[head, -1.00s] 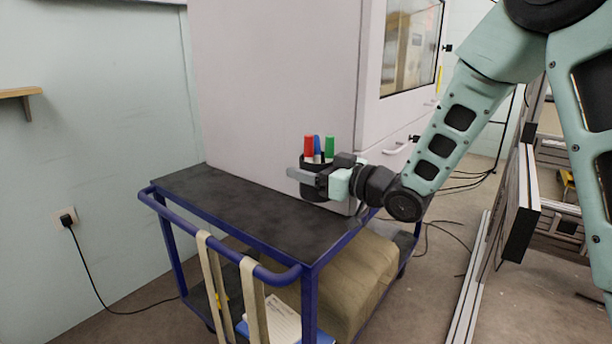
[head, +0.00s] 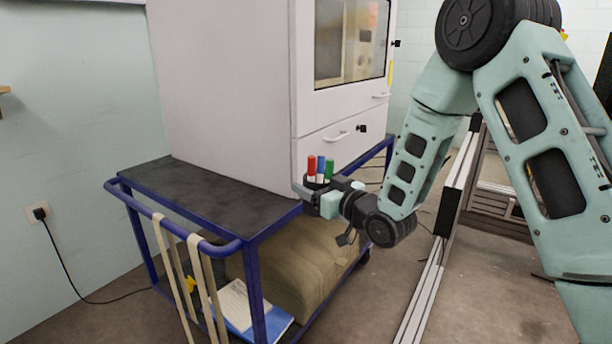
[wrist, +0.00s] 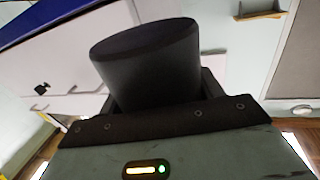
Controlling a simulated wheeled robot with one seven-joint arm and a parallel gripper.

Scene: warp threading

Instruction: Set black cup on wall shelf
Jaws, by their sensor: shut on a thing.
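My gripper (head: 322,200) is shut on the black cup (head: 317,184), which holds a red, a blue and a green marker (head: 328,168). The cup is held in the air in front of the white cabinet, near the cart's right side; the gripper partly hides it. In the wrist view the dark cup (wrist: 150,62) fills the middle, between the fingers. The wooden wall shelf (head: 4,89) barely shows at the far left edge of the head view.
A blue cart (head: 180,218) with a dark top carries the white cabinet (head: 225,90). Its left top is bare. A brown bundle (head: 290,262) and papers lie on its lower level. A metal frame (head: 440,225) stands at right. A cable hangs from the wall outlet (head: 38,212).

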